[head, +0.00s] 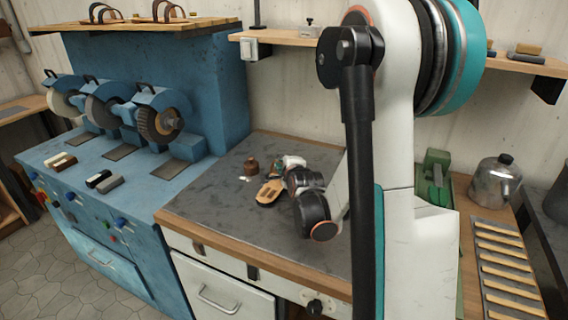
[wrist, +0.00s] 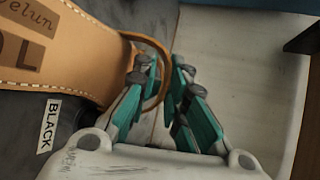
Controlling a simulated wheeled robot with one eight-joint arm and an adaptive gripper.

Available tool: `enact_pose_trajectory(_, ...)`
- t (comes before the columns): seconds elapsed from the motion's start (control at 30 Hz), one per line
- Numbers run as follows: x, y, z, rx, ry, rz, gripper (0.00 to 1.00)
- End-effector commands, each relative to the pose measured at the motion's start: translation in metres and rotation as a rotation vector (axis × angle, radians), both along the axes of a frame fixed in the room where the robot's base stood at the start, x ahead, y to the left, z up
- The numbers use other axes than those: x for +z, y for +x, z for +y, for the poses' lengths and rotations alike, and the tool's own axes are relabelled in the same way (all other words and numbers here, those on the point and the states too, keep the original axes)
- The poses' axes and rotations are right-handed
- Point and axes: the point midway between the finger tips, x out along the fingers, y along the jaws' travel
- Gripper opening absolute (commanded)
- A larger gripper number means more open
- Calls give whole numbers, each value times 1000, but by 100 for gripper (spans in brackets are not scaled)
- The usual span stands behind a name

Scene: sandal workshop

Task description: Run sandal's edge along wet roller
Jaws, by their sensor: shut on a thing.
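A tan leather sandal (head: 269,192) shows over the dark grey worktop in the head view. In the wrist view the sandal (wrist: 72,55) fills the upper left, with stitched edge and dark lettering patches. My gripper (wrist: 167,72) is shut on its thin leather strap loop. In the head view my gripper (head: 279,170) is small and partly hidden by my wrist. I cannot tell whether the sandal touches the worktop. A small brown round pot (head: 251,167) stands just behind the sandal. A white label reading BLACK (wrist: 48,126) lies beside the sandal. I cannot make out a roller clearly.
A blue machine (head: 140,165) with several grinding and brush wheels stands left of the worktop (head: 215,205). The worktop's front left is clear. A kettle (head: 496,178) and a slatted rack (head: 505,265) are at the right. A wall shelf (head: 290,38) runs above.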

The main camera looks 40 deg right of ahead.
Motion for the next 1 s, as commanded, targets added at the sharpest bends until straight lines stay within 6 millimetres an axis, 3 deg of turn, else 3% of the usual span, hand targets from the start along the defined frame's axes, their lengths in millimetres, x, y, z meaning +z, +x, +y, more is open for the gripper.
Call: enact_pose_trajectory(1.0,0,-5,15,-9,2,11,0)
